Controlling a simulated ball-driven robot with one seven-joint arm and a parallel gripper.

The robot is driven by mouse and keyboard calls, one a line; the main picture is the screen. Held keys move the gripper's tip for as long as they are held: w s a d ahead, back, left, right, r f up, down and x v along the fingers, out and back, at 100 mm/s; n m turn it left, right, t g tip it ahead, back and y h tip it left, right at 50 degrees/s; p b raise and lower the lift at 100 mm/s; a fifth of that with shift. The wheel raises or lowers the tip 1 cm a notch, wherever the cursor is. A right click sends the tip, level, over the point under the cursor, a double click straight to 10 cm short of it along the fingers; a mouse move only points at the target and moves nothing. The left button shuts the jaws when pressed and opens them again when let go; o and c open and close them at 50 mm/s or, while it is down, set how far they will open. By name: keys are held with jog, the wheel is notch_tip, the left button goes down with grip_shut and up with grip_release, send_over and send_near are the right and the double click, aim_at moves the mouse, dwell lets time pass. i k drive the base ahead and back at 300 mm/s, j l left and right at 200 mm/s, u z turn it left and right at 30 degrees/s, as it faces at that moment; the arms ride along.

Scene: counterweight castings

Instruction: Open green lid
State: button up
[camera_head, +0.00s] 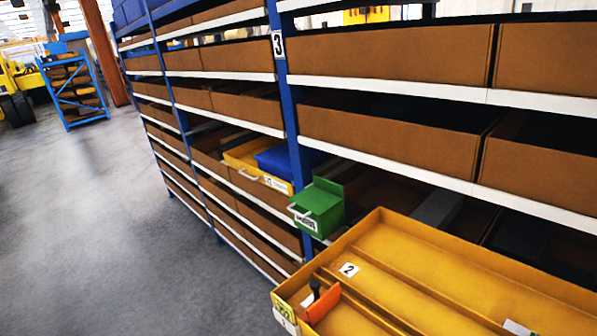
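A small green box with a green top (318,201) sits at the front edge of a shelf, near the middle of the picture. It has a pale handle on its front left and a white label below that. A green panel stands up behind the top at the right; I cannot tell whether this is the lid or part of the box. My gripper is not in view.
A yellow tray (383,222) marked 2 juts out at the lower right, with an orange-and-black item (320,302) in it. A yellow bin (247,158) and a blue bin (283,160) sit left of the green box beyond a blue post (287,115). Grey floor at left is clear.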

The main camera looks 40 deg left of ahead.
aim_at(316, 200)
jog(key=i+j, duration=0.6)
jog(key=j, duration=0.25)
jog(key=i+j, duration=0.65)
jog(key=j, duration=0.15)
jog(key=i+j+u, duration=0.1)
jog(key=i+j, duration=0.5)
jog(key=j, duration=0.25)
